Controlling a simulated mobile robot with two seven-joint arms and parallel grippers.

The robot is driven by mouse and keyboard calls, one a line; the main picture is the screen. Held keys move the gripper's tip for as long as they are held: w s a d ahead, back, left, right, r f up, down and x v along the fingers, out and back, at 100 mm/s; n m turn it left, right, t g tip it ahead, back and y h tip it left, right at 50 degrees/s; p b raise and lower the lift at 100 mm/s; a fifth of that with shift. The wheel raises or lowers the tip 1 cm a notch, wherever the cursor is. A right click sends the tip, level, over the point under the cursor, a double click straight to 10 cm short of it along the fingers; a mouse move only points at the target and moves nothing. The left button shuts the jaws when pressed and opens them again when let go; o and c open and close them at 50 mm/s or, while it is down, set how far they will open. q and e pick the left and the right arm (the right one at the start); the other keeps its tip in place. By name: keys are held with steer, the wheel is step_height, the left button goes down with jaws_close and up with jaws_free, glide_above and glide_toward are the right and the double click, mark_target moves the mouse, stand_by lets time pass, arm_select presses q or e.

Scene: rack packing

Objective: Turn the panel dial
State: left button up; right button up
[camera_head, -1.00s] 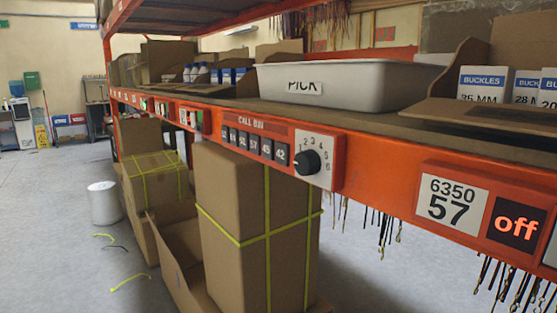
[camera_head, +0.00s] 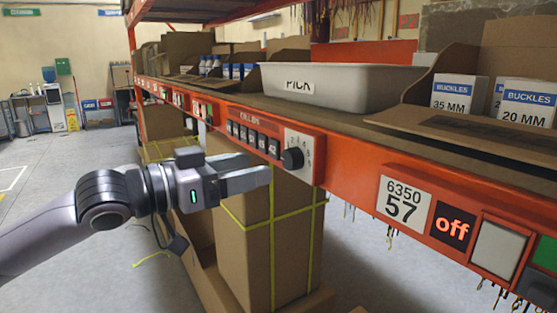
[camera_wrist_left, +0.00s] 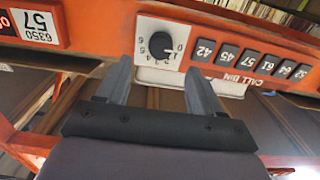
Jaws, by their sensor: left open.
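The panel dial is a round black knob (camera_head: 292,159) on a white plate with numbers (camera_head: 303,150), set in the orange shelf beam right of the call bin buttons. It also shows in the left wrist view (camera_wrist_left: 161,44), upside down, on its white plate. My left gripper (camera_head: 268,178) has come in from the left and is just left of and slightly below the knob. In the left wrist view its two fingers (camera_wrist_left: 160,80) are open and apart, pointing toward the dial with nothing between them. The right gripper is not in view.
The orange beam (camera_head: 350,190) also carries dark call bin buttons (camera_head: 252,138), a 6350 57 label (camera_head: 403,200) and a red "off" display (camera_head: 452,228). A grey PICK bin (camera_head: 345,90) sits on the shelf above. A strapped cardboard box (camera_head: 262,245) stands below, behind my gripper.

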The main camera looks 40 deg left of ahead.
mark_target(286, 161)
arm_select(q)
steer(key=shift+x, duration=2.15)
steer(key=shift+w+f+b, duration=0.2)
steer(key=shift+f+b, duration=0.1)
steer(key=shift+b, duration=0.1)
steer(key=shift+w+b, duration=0.25)
steer(key=shift+b, duration=0.1)
steer(key=shift+w+d+b, duration=0.1)
steer(key=shift+w+b, duration=0.25)
steer(key=shift+b, duration=0.1)
steer(key=shift+w+d+r+b, duration=0.25)
steer(key=shift+w+d+b, duration=0.05)
steer(key=shift+w+b, duration=0.05)
steer(key=shift+c, duration=0.4)
steer(key=c, duration=1)
